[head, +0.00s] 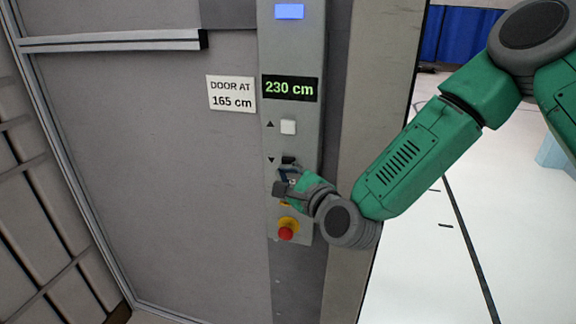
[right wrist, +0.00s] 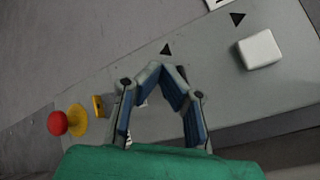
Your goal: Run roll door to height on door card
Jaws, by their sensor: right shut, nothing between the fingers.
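The grey control panel (head: 307,45) has a display (head: 290,88) reading 230 cm. The door card (head: 231,93) on the wall left of it reads DOOR AT 165 cm. A white button (head: 288,127) sits beside the up arrow (head: 270,124); it also shows in the right wrist view (right wrist: 260,49). The down arrow (head: 271,160) is lower. My right gripper (head: 288,162) is shut and empty, its fingertips over the spot beside the down arrow. The button there is hidden by the fingers, and I cannot tell whether they touch it. My left gripper is not in view.
A red emergency button (head: 286,233) on a yellow base is low on the panel, just below my right gripper. A blue-lit rectangle (head: 289,11) is at the panel's top. Open white floor (head: 420,270) lies right of the post.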

